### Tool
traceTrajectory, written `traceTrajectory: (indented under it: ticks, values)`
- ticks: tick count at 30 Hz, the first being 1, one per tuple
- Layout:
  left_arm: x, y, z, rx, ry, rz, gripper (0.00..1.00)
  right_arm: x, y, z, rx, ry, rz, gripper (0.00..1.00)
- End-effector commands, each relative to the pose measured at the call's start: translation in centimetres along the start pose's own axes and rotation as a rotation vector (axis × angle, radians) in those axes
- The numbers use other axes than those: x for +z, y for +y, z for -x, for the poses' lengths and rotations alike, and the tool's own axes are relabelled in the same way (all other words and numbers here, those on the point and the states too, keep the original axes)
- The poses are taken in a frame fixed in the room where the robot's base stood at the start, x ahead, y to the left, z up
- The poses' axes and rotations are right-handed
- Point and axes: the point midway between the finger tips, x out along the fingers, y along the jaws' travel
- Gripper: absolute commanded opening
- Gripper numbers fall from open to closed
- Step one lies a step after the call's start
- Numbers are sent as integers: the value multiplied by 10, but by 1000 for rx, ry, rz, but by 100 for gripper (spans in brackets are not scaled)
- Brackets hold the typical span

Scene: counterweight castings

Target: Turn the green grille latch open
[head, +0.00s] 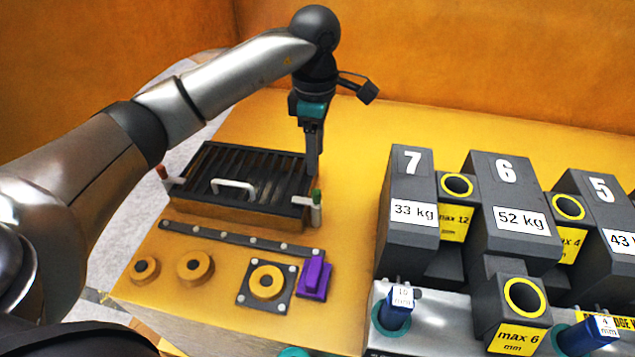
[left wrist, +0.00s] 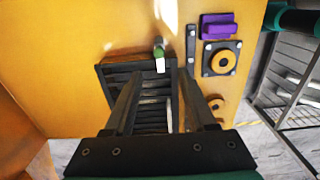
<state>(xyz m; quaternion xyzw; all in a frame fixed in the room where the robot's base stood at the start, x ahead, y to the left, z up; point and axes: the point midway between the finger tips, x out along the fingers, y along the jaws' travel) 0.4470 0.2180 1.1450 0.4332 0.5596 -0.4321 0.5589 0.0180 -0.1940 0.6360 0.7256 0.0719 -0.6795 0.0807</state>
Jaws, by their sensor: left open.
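The dark slatted grille (head: 235,185) lies on the yellow top, with a white handle (head: 234,187) in its middle. The green latch (head: 316,196) is a green-tipped white lever at the grille's front right corner. It also shows in the left wrist view (left wrist: 158,52), beyond the fingertips at the grille's edge. A red-tipped latch (head: 163,174) sits at the grille's left side. My left gripper (head: 311,168) points down above the grille's right end, close behind the green latch. In the left wrist view its fingers (left wrist: 158,84) are apart, with nothing held between them. Contact with the latch cannot be told.
A purple block (head: 315,277), a square plate with a yellow ring (head: 267,282) and a riveted dark strip (head: 240,240) lie in front of the grille. Numbered grey castings (head: 412,215) stand at right. An orange wall (head: 480,60) closes the back.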

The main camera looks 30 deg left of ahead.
Motion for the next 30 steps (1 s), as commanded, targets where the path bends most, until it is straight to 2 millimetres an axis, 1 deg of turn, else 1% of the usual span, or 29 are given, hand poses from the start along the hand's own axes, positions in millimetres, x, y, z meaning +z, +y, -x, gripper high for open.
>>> traceTrajectory:
  ticks: [1,4,6,9,13,18,26,27,30]
  values:
    - [0,-1,-13,-5,1,0,56,-2,-1,2,-1,3,0,50]
    - [1,-1,-34,-6,0,1,56,-7,-2,4,-3,10,-1,50]
    - [0,-1,-49,-5,0,-1,56,-13,-4,4,-5,21,-2,50]
    - [1,-1,-67,-4,0,1,56,-22,-5,6,-7,36,-3,50]
    - [1,0,-84,-2,-2,0,56,-24,-6,7,-8,41,-4,50]
    - [1,0,-95,0,-2,0,56,-24,-6,7,-8,39,-3,50]
    - [1,0,-96,1,-2,-1,56,-19,-5,7,-6,32,-2,50]
    - [1,0,-96,1,-2,-1,55,-18,-4,7,-6,30,-2,50]
    - [1,0,-96,1,-2,-1,44,-17,-3,7,-4,28,-1,50]
